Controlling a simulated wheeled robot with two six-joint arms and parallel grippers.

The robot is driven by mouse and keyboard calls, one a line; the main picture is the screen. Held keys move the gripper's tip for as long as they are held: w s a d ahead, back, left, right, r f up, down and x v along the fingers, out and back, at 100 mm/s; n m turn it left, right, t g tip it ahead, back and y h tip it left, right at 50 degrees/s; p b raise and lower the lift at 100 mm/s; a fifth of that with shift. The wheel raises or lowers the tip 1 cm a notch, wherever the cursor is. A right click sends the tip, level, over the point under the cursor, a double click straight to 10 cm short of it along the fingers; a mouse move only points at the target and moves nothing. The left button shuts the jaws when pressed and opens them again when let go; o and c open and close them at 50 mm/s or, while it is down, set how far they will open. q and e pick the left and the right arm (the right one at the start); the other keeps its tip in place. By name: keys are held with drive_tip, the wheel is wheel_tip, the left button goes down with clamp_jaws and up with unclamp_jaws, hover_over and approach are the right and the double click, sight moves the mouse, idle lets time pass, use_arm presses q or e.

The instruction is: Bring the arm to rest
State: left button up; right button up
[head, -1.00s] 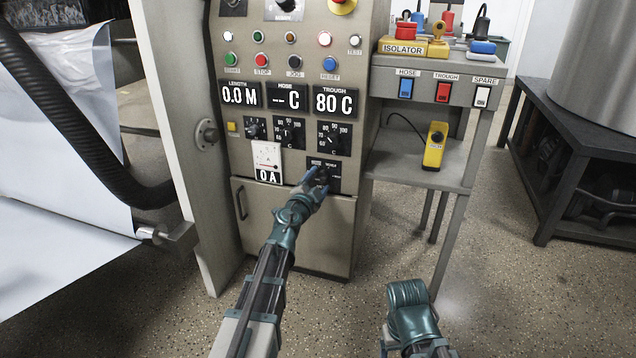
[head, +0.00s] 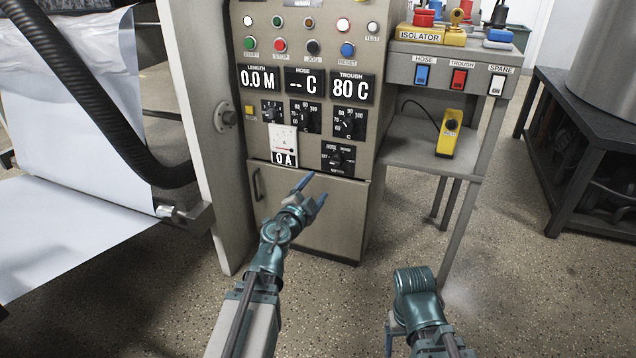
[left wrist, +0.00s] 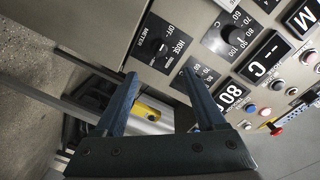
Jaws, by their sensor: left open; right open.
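My left gripper (head: 315,189) is open and empty, its two blue fingers pointing up toward the control cabinet (head: 312,222). It is below the black selector knob (head: 338,159) and apart from it. In the left wrist view, the open fingers (left wrist: 158,72) frame a gap with nothing between them, and the selector knob (left wrist: 161,48) sits beyond their tips. My right arm (head: 415,293) is folded low at the bottom right; its gripper fingers do not show.
A shelf stand (head: 425,152) with rocker switches and a yellow handheld device (head: 450,137) is right of the cabinet. A white sheet (head: 75,225) and a black hose (head: 95,115) are at left. A dark table (head: 565,140) is far right. Open floor lies in front.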

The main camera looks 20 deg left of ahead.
use_arm(q)
drive_tip(key=shift+r, duration=0.1)
idle(0.3)
wheel_tip(320, 180, up, 6)
drive_tip(key=s+a+n+g+y+p, duration=0.1)
drive_tip(key=s+n+g+y+p, duration=0.15)
drive_tip(key=n+y+p, duration=0.6)
drive_tip(key=s+d+f+g+h+p, duration=0.3)
drive_tip(key=s+d+g+p, duration=0.3)
drive_tip(key=s+d+g, duration=0.4)
drive_tip(key=s+d+f+g+h+p, duration=0.35)
drive_tip(key=s+d+g+p, duration=0.2)
drive_tip(key=s+d, duration=0.55)
wheel_tip(320, 180, up, 37)
drive_tip(key=s+a+p, duration=0.1)
drive_tip(key=a+p, duration=0.1)
drive_tip(key=p, duration=3.5)
drive_tip(key=shift+s+a+y, duration=0.2)
drive_tip(key=shift+a+y, duration=0.15)
drive_tip(key=shift+y, duration=0.05)
drive_tip(key=shift+f, duration=0.1)
